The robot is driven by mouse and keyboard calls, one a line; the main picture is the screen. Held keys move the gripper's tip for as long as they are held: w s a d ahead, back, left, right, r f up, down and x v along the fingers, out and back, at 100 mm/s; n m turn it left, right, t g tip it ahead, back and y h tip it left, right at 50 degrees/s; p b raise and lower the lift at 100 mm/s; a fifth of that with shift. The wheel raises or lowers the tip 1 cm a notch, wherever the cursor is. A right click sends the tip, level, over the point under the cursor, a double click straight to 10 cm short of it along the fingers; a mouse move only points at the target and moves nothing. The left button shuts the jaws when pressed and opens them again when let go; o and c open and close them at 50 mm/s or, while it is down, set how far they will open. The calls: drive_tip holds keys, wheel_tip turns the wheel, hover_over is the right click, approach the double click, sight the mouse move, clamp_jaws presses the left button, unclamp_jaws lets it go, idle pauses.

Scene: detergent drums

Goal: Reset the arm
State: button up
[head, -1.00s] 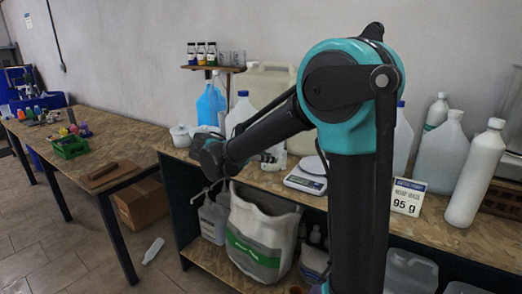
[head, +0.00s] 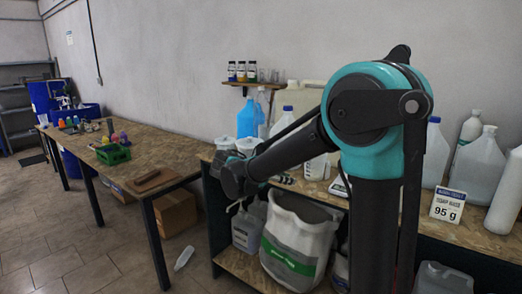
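My arm stands upright on the right of the head view and bends at a teal elbow. Its forearm reaches down and left, ending in a dark wrist. No held object can be made out.
A workbench (head: 482,238) with bottles and a "95 g" sign (head: 447,205) runs along the wall, close behind my arm. A long table (head: 125,172) with a green crate (head: 113,154) stands left. A bottle (head: 184,258) lies on the floor. Open floor is at front left.

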drive_tip(key=s+d+f+m+g+y, duration=0.3)
drive_tip(key=s+d+f+m+y, duration=0.2)
drive_tip(key=s+d+f+m, duration=0.5)
drive_tip(key=s+d+f+m+y, duration=0.1)
drive_tip(key=s+f+m+y, duration=0.5)
drive_tip(key=s+f+m, duration=0.5)
drive_tip(key=shift+s+f+m, duration=0.15)
drive_tip(key=shift+s+m, duration=0.55)
drive_tip(key=shift+m, duration=0.3)
